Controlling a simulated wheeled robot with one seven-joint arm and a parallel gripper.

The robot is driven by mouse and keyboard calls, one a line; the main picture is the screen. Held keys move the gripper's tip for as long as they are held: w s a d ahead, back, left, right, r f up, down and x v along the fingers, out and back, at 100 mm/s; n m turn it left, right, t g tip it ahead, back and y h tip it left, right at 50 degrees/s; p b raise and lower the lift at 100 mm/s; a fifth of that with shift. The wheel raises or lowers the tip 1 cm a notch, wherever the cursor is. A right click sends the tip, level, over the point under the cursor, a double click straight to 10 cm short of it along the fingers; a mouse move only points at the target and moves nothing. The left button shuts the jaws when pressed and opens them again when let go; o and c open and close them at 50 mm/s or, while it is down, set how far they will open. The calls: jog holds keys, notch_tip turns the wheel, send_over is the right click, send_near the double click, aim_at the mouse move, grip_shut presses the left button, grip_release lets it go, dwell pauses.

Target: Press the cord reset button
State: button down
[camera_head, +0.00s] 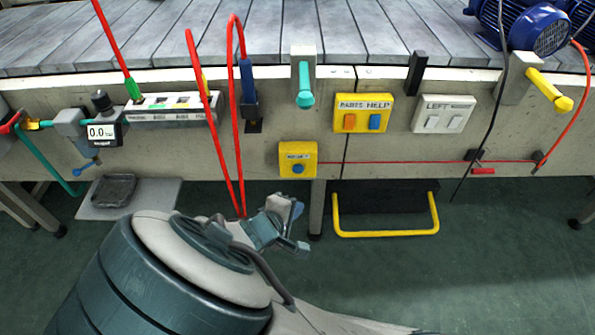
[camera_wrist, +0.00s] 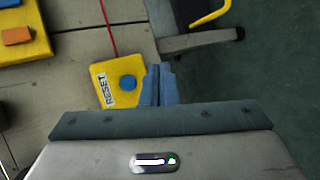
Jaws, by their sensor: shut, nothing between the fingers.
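My gripper (camera_head: 300,228) is below the box in the head view. In the wrist view my shut, empty gripper (camera_wrist: 157,70) has its blue fingertips just right of the button. I cannot tell whether they touch the box.
A yellow parts help box (camera_head: 363,104) and a white switch box (camera_head: 443,114) sit higher on the panel. Red hoses (camera_head: 208,110) hang at the left. A yellow rail (camera_head: 386,234) and a grey leg (camera_head: 317,205) stand below. The green floor is open at the right.

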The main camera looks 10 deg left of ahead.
jog(key=shift+w, duration=0.1)
send_near(301, 173)
jog(key=shift+s+d+f+x, duration=0.1)
jog(key=shift+s+d+x, duration=0.05)
jog(key=shift+x, duration=0.75)
jog(key=shift+s+d+f+x, duration=0.1)
jog(key=shift+d+x, duration=0.05)
jog(key=shift+x, duration=0.7)
jog(key=shift+s+d+f+x, duration=0.1)
jog(key=shift+s+d+x, duration=0.05)
jog(key=shift+x, duration=0.75)
jog(key=shift+w+a, duration=0.1)
jog(key=shift+w, duration=0.05)
jog(key=shift+w, duration=0.25)
jog(key=shift+w+a, duration=0.15)
jog(key=shift+w, duration=0.3)
dwell(0.5)
jog(key=shift+s, duration=0.15)
jog(key=shift+s+d+b, duration=0.2)
jog(key=shift+s+b, duration=0.25)
jog(key=shift+s, duration=0.25)
jog(key=shift+s, duration=0.1)
